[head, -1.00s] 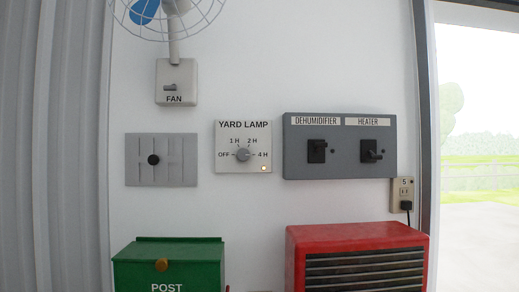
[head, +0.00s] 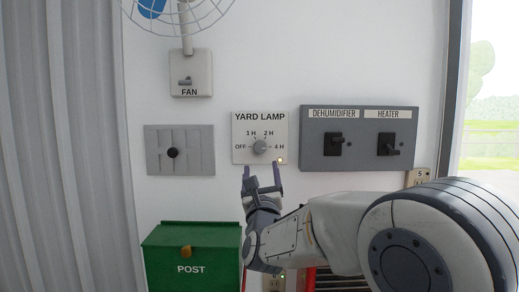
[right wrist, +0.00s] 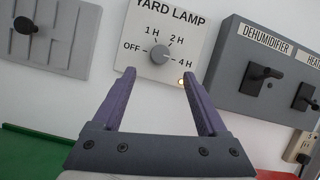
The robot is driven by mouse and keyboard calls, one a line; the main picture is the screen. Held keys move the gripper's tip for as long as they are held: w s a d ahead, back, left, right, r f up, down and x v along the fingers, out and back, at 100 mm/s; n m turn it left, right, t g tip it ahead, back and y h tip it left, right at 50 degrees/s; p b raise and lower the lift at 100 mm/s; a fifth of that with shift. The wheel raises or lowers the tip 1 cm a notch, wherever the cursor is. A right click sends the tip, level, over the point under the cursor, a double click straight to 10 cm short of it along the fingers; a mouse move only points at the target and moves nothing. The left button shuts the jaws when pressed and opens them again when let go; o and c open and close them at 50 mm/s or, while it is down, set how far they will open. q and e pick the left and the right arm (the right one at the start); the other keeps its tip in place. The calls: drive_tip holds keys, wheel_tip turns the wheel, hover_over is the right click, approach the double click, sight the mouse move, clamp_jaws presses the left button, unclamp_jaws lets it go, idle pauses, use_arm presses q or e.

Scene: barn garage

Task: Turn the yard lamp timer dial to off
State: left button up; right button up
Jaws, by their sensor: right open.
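The yard lamp timer is a white wall plate (head: 240,157) with a grey round dial (head: 260,147). It is marked OFF at left, 1 H and 2 H above, and 4 H at right. I cannot clearly tell where the dial points. A small lamp (head: 281,161) at the plate's lower right glows yellow. My right gripper (head: 262,171) is open and empty, just below the dial, fingers pointing up. In the right wrist view, the dial (right wrist: 160,54) shows beyond and between the two fingertips (right wrist: 158,75), apparently untouched. My left gripper is not in view.
A grey panel (head: 312,150) with dehumidifier and heater switches is close on the right. A grey slider plate (head: 195,150) is on the left, with the fan switch (head: 204,65) above. A green post box (head: 165,240) stands below left. My right arm hides most of the red heater.

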sight(260, 149)
drive_tip(key=p+x, duration=0.6)
drive_tip(key=x, duration=0.2)
drive_tip(key=shift+w+r, duration=0.25)
drive_tip(key=shift+r, duration=0.05)
drive_tip(key=shift+w, duration=0.5)
clamp_jaws()
